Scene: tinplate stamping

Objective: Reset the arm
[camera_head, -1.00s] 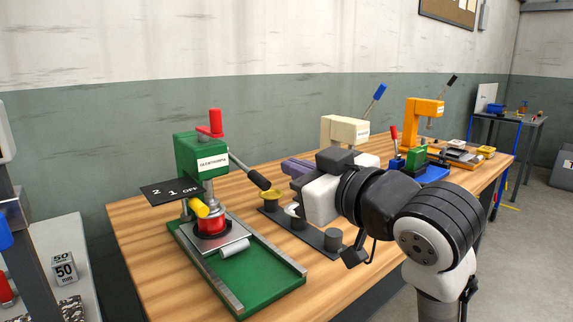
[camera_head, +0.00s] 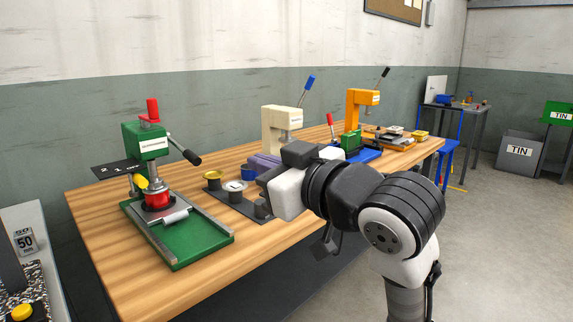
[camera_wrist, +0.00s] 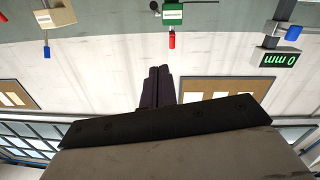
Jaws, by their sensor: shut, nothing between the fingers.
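My arm reaches leftward across the front of the bench in the head view, bent and held above the bench edge. My gripper (camera_wrist: 159,72) shows in the wrist view as two dark fingers pressed together, with nothing between them. The wrist picture is upside down, with the wall and notice board behind the fingers.
The wooden bench (camera_head: 95,215) runs along the wall. A cream press (camera_head: 282,119) and an orange press (camera_head: 362,97) stand behind my arm. A dark strip with round pots (camera_head: 213,180) lies close to it. Grey TIN bin (camera_head: 520,150) and open floor are at right.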

